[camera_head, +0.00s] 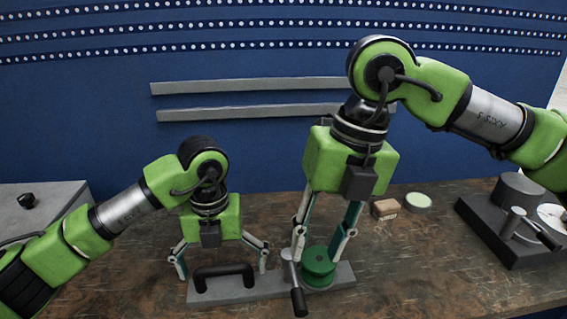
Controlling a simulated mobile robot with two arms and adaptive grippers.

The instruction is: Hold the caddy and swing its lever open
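The caddy is a grey plate (237,291) on the wooden bench. It has a black bar handle (223,271) on its left part and a green round spool (318,268) on its right part. A lever (297,296) with a grey pivot and black grip stands beside the spool and points toward the front. My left gripper (221,268) is open, its fingers spread wide to either side of the black handle, with no contact visible. My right gripper (319,254) is open above the spool, one finger near the lever's pivot. Whether its fingertips touch anything is unclear.
A dark block (512,243) with a grey cylinder and a black-gripped lever stands at the right. A small brown box (385,209) and a round green-topped dish (418,201) lie behind. A grey box (40,207) is at the left. The bench (410,280) right of the caddy is clear.

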